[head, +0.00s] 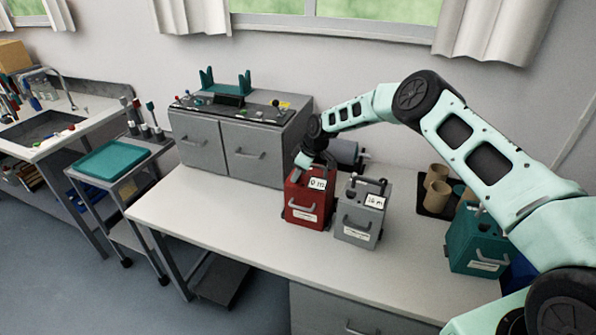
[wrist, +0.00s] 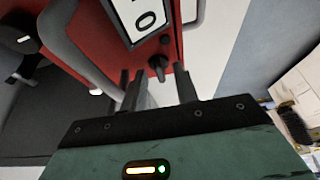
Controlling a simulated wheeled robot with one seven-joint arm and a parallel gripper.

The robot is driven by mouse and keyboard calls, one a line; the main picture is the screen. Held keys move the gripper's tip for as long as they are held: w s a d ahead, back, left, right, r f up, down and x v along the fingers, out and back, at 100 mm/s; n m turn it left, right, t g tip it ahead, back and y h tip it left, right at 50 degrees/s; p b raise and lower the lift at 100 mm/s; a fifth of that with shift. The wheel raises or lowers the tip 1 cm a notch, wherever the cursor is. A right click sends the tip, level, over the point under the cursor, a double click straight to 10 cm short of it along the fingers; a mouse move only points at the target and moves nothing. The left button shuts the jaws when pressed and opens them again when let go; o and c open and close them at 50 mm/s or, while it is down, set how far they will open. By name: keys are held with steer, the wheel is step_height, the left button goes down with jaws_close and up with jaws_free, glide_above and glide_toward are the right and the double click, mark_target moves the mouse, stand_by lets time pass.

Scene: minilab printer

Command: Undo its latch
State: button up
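A red case (head: 305,203) with a grey front handle and a white label reading "0 m" stands on the white workbench (head: 235,218). It fills the upper left of the wrist view (wrist: 98,32). A small dark lever-like latch (wrist: 158,66) sticks out from its red face, below the label. My gripper (head: 304,160) is at the top of the red case in the head view, hiding part of it. In the wrist view my gripper (wrist: 158,84) is open, its two dark fingers apart, with the latch between and just beyond the fingertips. I cannot tell whether either finger touches it.
A grey case (head: 360,212) labelled "16 m" stands close to the right of the red one. A teal case (head: 476,240) is farther right, near a dark tray with brown cups (head: 437,194). A large grey printer cabinet (head: 245,145) stands behind left. The bench's front left is clear.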

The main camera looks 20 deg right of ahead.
jaws_close()
steer(key=shift+f+m+b, duration=0.1)
steer(key=shift+m+b, duration=0.3)
steer(key=shift+b, duration=0.25)
steer(key=m+b, duration=0.1)
steer(key=m+t+h+b, duration=0.1)
steer(key=b, duration=0.1)
steer(key=shift+s+a+f+m+b, duration=0.1)
steer(key=shift+a+f+m+b, duration=0.05)
steer(key=shift+m+b, duration=0.2)
steer(key=m+b, duration=0.2)
steer(key=m+h+b, duration=0.1)
steer(key=m+b, duration=0.1)
steer(key=shift+a+t+h, duration=0.15)
steer(key=shift+t+h, duration=0.15)
steer(key=m+h+b, duration=0.1)
steer(key=m+b, duration=0.1)
steer(key=m+h+b, duration=0.1)
steer(key=m+b, duration=0.2)
steer(key=shift+a, duration=0.2)
steer(key=m, duration=0.1)
steer(key=m+h+b, duration=0.1)
steer(key=m, duration=0.1)
steer(key=m+b, duration=0.1)
steer(key=m, duration=0.1)
steer(key=shift+r+h, duration=0.25)
steer(key=shift+h, duration=0.15)
steer(key=shift+m+g+b, duration=0.3)
steer(key=shift+m+g, duration=0.05)
steer(key=shift+g, duration=0.05)
